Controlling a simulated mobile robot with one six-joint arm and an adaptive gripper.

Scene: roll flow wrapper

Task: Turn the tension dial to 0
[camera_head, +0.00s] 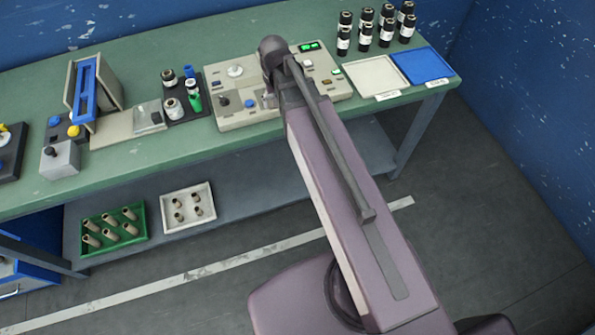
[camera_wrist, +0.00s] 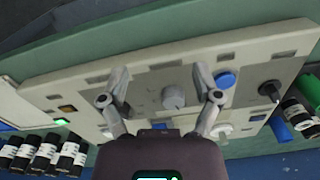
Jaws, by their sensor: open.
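The cream control panel (camera_head: 240,118) stands on the green bench. In the wrist view it (camera_wrist: 80,82) appears turned round, with a round grey dial (camera_wrist: 173,97) near its middle. My gripper (camera_wrist: 160,75) is open above the panel, with the grey dial showing between its spread fingers, nearer the right one. I see no contact with the dial. Its label and pointer are too small to read, so I cannot tell its setting or confirm it is the tension dial.
A blue button (camera_wrist: 227,79) and a black knob (camera_wrist: 268,90) sit beside the grey dial. A white round knob (camera_head: 235,70) is at the panel's back left. Dark bottles (camera_head: 365,30), a white tray (camera_head: 375,75) and a blue tray (camera_head: 422,65) stand to the right.

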